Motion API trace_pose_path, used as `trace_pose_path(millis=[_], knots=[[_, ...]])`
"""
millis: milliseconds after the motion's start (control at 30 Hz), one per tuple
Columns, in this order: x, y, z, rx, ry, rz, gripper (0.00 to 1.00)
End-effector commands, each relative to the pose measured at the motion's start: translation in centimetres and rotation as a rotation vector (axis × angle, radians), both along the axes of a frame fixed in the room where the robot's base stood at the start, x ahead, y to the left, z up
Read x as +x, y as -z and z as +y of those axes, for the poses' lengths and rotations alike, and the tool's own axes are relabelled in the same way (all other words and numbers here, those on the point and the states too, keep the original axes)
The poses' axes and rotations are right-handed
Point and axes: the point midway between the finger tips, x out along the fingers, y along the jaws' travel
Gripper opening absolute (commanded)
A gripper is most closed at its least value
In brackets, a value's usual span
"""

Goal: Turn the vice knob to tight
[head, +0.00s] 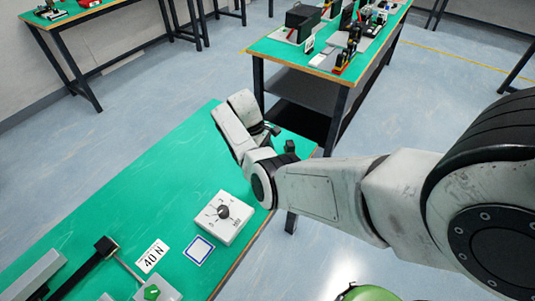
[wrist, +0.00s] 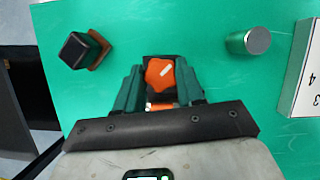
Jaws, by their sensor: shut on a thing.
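An orange-red knob (wrist: 158,72) with a white pointer mark sits between the two dark green fingers of my gripper (wrist: 160,84) in the wrist view. The fingers are shut on it, one on each side. The pointer mark slants up to the right. The body under the knob is mostly hidden, so I cannot read a tight mark. In the head view my arm covers the knob, above the far right end of the green bench (head: 150,190).
A metal cylinder (wrist: 248,41) and a black block (wrist: 77,50) stand near my gripper. Another bench (head: 262,48) stands behind.

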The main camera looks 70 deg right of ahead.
Motion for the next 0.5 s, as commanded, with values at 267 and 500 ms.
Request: trace_pose_path(millis=[267, 500], knots=[[0.07, 0.01, 0.01, 0.0, 0.0, -0.002, 0.47], [0.03, 0.0, 0.0, 0.0, 0.0, -0.001, 0.64]])
